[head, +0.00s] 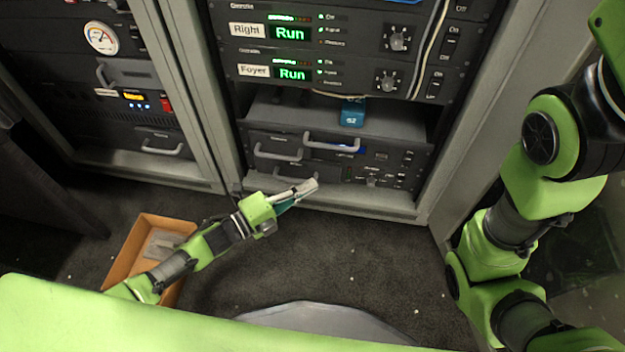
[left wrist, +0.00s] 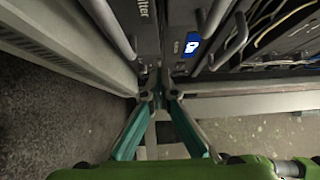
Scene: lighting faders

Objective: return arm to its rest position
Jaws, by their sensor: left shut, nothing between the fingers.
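My left arm reaches in from the lower left in the head view. Its gripper (head: 308,188) is shut and empty, in front of the lower edge of the middle rack. In the left wrist view the teal fingers (left wrist: 159,98) meet at their tips, with rack handles beyond them. My right arm shows along the right side of the head view, bent; its gripper is out of the picture.
The middle rack (head: 430,205) holds units labelled Right (head: 247,30) and Foyer (head: 253,71). An open shelf holds a blue item (head: 352,113). Metal handles (head: 331,142) stick out below it. An orange box (head: 124,262) sits on the dark carpet beside my left arm.

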